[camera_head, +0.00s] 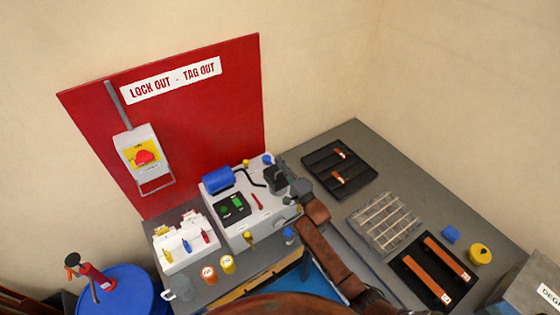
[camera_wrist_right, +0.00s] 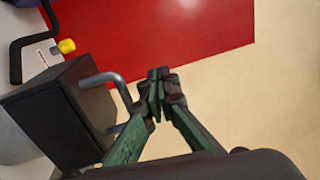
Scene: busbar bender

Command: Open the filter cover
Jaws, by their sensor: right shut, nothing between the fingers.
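A dark box with a bent grey handle, which looks like the filter housing with its cover (camera_wrist_right: 62,115), fills the left of the right wrist view. In the head view the dark box (camera_head: 276,178) sits at the right end of the white bender machine (camera_head: 247,208), partly hidden by my right gripper. My right gripper (camera_wrist_right: 158,88) is shut and empty, its tips just right of the handle (camera_wrist_right: 103,79); I cannot tell whether they touch it. In the head view the right gripper (camera_head: 287,170) is at the machine's right end. My left gripper is not in view.
A red lockout board (camera_head: 200,120) stands behind the machine. A black tray (camera_head: 340,170), a metal grate (camera_head: 384,222) and a tray with copper bars (camera_head: 412,285) lie to the right. A white tool holder (camera_head: 186,245) stands left of the machine.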

